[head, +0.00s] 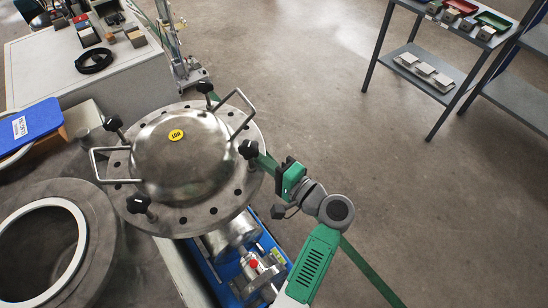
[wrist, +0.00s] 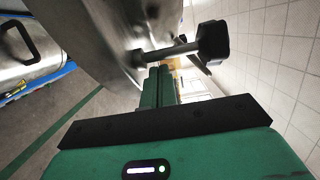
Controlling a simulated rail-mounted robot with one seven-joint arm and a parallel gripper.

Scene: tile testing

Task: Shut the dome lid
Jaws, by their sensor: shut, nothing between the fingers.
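The steel dome lid (head: 185,155) has a yellow HOT sticker, two handles and black clamp knobs around its flange. It stands out to the side of the round vessel opening (head: 80,235), up and right of it in the head view, so the opening is uncovered. My gripper (head: 268,164) is at the right edge of the lid's flange, beside a black knob (head: 248,149). In the wrist view my shut fingers (wrist: 160,82) point at the flange (wrist: 105,45), just below a knob (wrist: 213,43) on its rod. I cannot tell whether they touch the flange.
A blue-framed unit with metal cylinders (head: 240,250) lies below the lid. A white bench (head: 110,75) with a black cable coil (head: 94,60) stands at the back left. A blue labelled board (head: 28,128) lies at the left. Shelving (head: 425,75) stands far right; the floor between is clear.

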